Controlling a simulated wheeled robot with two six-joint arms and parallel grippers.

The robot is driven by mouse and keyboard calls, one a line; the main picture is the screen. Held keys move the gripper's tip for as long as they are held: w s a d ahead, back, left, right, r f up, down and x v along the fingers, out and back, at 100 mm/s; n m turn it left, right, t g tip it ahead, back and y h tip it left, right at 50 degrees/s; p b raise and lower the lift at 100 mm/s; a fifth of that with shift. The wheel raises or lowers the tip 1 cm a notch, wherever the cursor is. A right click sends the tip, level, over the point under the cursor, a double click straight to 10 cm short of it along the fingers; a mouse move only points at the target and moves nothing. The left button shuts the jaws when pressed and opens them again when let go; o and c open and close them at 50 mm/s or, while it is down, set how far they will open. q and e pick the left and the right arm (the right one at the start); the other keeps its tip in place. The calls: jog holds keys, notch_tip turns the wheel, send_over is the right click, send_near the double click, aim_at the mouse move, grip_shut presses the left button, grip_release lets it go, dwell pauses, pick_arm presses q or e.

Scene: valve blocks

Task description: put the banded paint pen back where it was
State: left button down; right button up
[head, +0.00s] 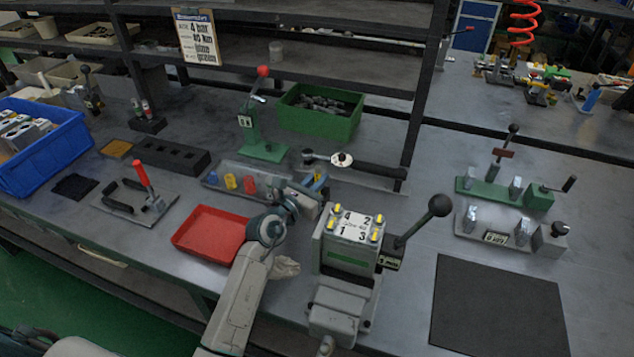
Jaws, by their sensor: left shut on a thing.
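My left gripper (312,188) is between the grey rack and the grey valve block (345,242), above the bench. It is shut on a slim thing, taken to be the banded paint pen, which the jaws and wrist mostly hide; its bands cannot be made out. A dark pen stand (148,125) at the far left holds small upright pens with red and green parts. My right gripper is not in view.
A red tray (210,234) lies left of my left forearm. A grey rack (225,187) with blue, yellow and red pieces, a green lever press (262,150) and a green bin (320,112) stand behind. A black lever (420,218) sticks up right of the block. A dark mat (498,308) lies clear.

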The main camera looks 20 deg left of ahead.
pick_arm(q)
jog(key=shift+f, duration=0.15)
jog(key=c, duration=1.4)
grip_release()
jog(key=shift+c, duration=0.2)
jog(key=shift+r, duration=0.2)
jog(key=shift+s+a+f, duration=0.15)
jog(key=shift+s, duration=0.15)
jog(key=v, duration=1.1)
jog(key=shift+s, duration=0.2)
